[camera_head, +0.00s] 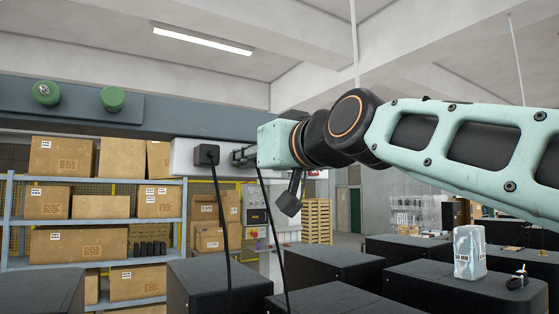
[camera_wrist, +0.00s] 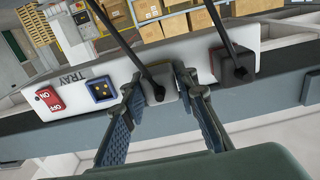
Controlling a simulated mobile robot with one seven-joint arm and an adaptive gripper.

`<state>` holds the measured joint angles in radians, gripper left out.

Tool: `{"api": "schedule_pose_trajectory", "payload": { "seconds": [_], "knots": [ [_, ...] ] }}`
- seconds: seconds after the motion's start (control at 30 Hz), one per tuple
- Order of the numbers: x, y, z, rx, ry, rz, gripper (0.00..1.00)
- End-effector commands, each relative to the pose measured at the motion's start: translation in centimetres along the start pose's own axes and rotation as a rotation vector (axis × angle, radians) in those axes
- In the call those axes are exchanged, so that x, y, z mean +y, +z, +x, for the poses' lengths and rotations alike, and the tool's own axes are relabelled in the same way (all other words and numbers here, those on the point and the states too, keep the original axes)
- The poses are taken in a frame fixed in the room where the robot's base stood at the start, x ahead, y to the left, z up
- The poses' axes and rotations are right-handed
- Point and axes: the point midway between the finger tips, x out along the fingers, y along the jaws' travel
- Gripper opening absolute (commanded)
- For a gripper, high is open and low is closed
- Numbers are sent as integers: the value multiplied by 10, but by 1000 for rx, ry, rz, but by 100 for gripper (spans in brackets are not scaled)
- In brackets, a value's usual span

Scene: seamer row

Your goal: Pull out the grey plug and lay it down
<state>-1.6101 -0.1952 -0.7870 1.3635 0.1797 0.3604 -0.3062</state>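The grey plug (camera_wrist: 160,88) sits at the white socket panel (camera_wrist: 195,60) in the wrist view, its dark cable running up from it. The fingers of my gripper (camera_wrist: 160,82) reach to the panel, one on each side of the plug. Little or no gap shows between fingers and plug, and I cannot tell whether they press on it. The grey plug is hidden there behind my gripper, and a cable hangs below.
A black plug (camera_head: 206,154) with a hanging cable is in the panel beside my gripper; the wrist view also shows it (camera_wrist: 232,66). A blue socket (camera_wrist: 101,89) is empty, near a red ON/OFF switch (camera_wrist: 48,98).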

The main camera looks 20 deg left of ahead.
Motion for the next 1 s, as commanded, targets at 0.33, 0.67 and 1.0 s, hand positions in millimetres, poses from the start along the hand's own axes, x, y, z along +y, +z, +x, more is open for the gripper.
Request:
{"api": "schedule_pose_trajectory", "payload": {
  "seconds": [0.33, 0.67, 1.0],
  "knots": [
    [0, 0, 0, 1, 0, 0, 0],
    [1, 1, -9, 2, 0, 0, 0],
    [1, 2, -22, 0, 0, 0, 0]
  ]
}}
